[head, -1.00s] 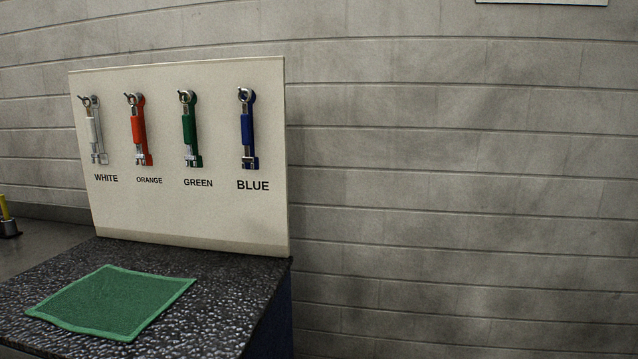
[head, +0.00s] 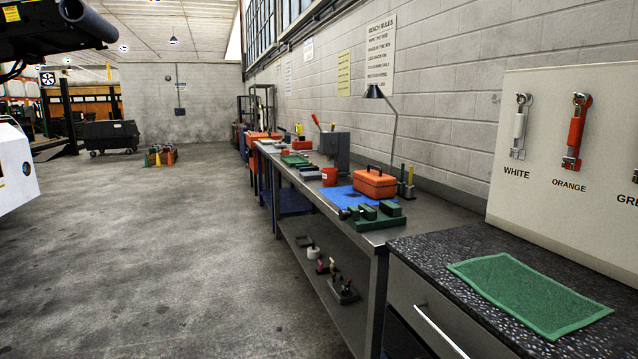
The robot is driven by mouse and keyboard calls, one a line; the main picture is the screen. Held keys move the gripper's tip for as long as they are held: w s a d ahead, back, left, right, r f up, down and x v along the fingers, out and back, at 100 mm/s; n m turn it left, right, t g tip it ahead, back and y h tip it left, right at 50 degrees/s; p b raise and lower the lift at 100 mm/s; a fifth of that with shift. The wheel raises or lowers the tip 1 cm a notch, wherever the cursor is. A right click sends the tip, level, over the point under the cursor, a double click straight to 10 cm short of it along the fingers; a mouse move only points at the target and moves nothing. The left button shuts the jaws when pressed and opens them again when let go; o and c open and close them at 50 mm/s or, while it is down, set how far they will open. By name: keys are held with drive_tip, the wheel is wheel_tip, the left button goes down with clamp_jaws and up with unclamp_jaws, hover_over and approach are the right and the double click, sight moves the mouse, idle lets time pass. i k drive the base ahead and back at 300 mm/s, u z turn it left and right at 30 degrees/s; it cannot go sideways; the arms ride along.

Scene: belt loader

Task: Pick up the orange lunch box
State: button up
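An orange lunch box (head: 375,183) with a dark handle on top stands on the long metal workbench (head: 433,214), right of centre in the head view. It sits at the back edge of a blue mat (head: 345,197), with dark green tools in front of it. My gripper is not in view.
A speckled cabinet top with a green mat (head: 530,293) is at the near right. The concrete floor (head: 190,250) left of the bench is clear.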

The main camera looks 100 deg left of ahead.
sight(376, 185)
drive_tip(key=u, duration=3.6)
drive_tip(key=k, duration=0.6)
drive_tip(key=u, duration=0.8)
drive_tip(key=i, duration=3.3)
drive_tip(key=z, duration=0.25)
drive_tip(key=i, duration=1.7)
drive_tip(key=z, duration=1.2)
drive_tip(key=i, duration=1.1)
drive_tip(key=z, duration=0.95)
